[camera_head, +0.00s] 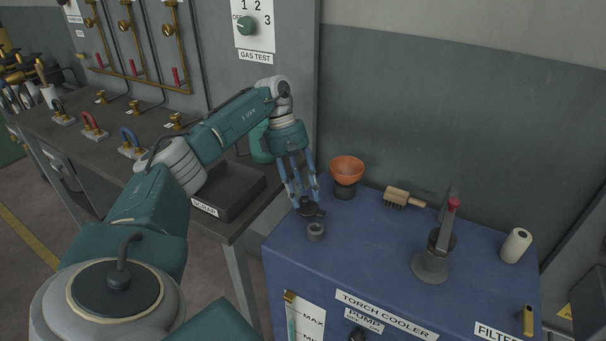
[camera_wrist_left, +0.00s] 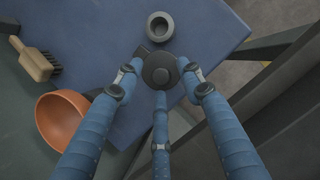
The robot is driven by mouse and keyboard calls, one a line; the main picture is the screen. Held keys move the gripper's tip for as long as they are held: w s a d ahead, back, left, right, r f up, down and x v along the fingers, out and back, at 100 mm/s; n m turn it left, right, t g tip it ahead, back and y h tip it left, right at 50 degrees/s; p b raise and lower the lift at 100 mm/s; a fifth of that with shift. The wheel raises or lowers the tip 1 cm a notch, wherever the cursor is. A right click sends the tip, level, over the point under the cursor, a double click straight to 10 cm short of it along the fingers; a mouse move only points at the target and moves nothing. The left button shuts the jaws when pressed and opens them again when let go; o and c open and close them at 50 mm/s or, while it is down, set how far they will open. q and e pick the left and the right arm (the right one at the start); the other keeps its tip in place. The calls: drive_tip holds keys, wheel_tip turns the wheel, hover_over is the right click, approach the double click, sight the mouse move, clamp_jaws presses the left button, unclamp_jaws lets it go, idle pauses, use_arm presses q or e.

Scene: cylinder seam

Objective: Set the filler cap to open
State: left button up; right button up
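A short grey ring-shaped filler neck (camera_head: 316,232) stands uncovered near the left front corner of the blue torch cooler top; its dark open hole shows in the left wrist view (camera_wrist_left: 160,26). A round dark cap with a small knob (camera_wrist_left: 160,70) is beside the neck, apart from it. My left gripper (camera_head: 305,203) points down, its three blue fingers spread around the cap. The fingertips are close to the cap's edge in the left wrist view (camera_wrist_left: 160,78); I cannot tell whether they press on it or whether the cap rests on the top. My right gripper is out of view.
An orange bowl on a dark base (camera_head: 347,170) stands close behind my left gripper. A wooden brush (camera_head: 402,197), a grey stand with a red tip (camera_head: 432,262) and a white roll (camera_head: 515,246) are to the right. A dark tray (camera_head: 232,190) lies on the bench at left.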

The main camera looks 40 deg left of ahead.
use_arm(q)
drive_tip(key=v, duration=1.2)
